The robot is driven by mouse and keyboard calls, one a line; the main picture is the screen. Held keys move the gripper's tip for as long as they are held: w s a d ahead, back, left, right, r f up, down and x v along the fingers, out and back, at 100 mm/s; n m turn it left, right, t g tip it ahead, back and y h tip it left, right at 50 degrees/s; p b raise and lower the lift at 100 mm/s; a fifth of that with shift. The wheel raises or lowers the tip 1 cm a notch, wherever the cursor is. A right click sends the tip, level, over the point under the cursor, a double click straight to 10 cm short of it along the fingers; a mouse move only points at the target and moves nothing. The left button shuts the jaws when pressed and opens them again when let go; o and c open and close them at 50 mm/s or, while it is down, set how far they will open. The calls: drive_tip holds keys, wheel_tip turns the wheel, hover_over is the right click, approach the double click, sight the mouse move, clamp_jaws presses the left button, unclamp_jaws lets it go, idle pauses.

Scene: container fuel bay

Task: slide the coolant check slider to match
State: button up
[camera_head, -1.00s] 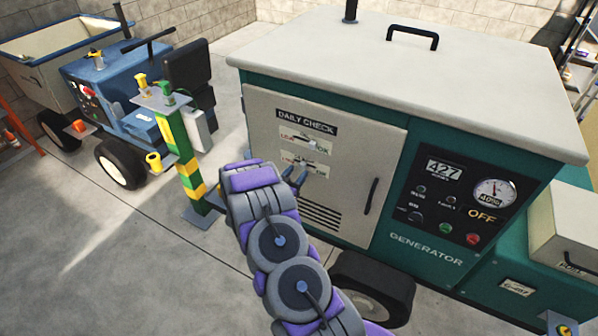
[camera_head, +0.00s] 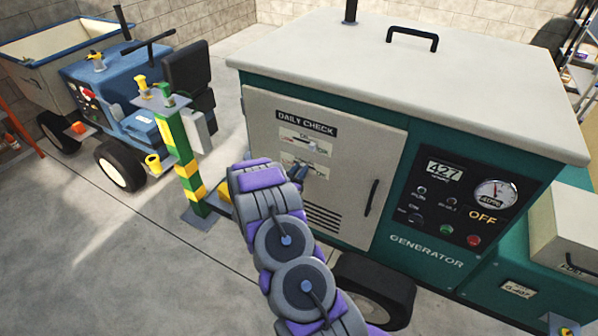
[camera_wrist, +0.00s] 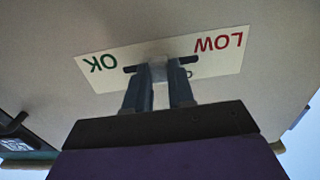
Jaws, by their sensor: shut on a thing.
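The generator's pale door (camera_head: 260,120) carries a DAILY CHECK sign (camera_head: 306,123) with two white slider strips below it. The upper strip (camera_head: 294,136) shows a dark slot; the lower strip (camera_head: 318,171) is partly hidden by my gripper. My gripper (camera_head: 309,151) reaches up to the strips. In the wrist view, its two dark fingers (camera_wrist: 160,72) are shut on a small grey slider knob (camera_wrist: 158,70). That strip (camera_wrist: 115,63) appears upside down, with green OK at left and red LOW at right. The knob sits between the words, near mid-slot. I cannot read which strip it is.
A door handle (camera_head: 371,196) and vent slots (camera_head: 322,218) are beside and below the strips. The control panel (camera_head: 455,200) with gauge is at right. A green-yellow post (camera_head: 183,160) and blue vehicle (camera_head: 110,85) stand at left. Floor at lower left is clear.

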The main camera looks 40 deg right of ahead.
sight(295, 161)
clamp_jaws()
drive_tip(key=shift+w+a+p, duration=0.35)
drive_tip(key=shift+w+a, duration=0.05)
drive_tip(key=shift+w, duration=0.5)
drive_tip(key=shift+w+a+p, duration=0.3)
drive_tip(key=shift+w+a, duration=0.1)
drive_tip(key=shift+w, duration=0.45)
drive_tip(key=o, duration=0.7)
unclamp_jaws()
drive_tip(key=shift+w, duration=0.1)
drive_tip(key=shift+o, duration=0.3)
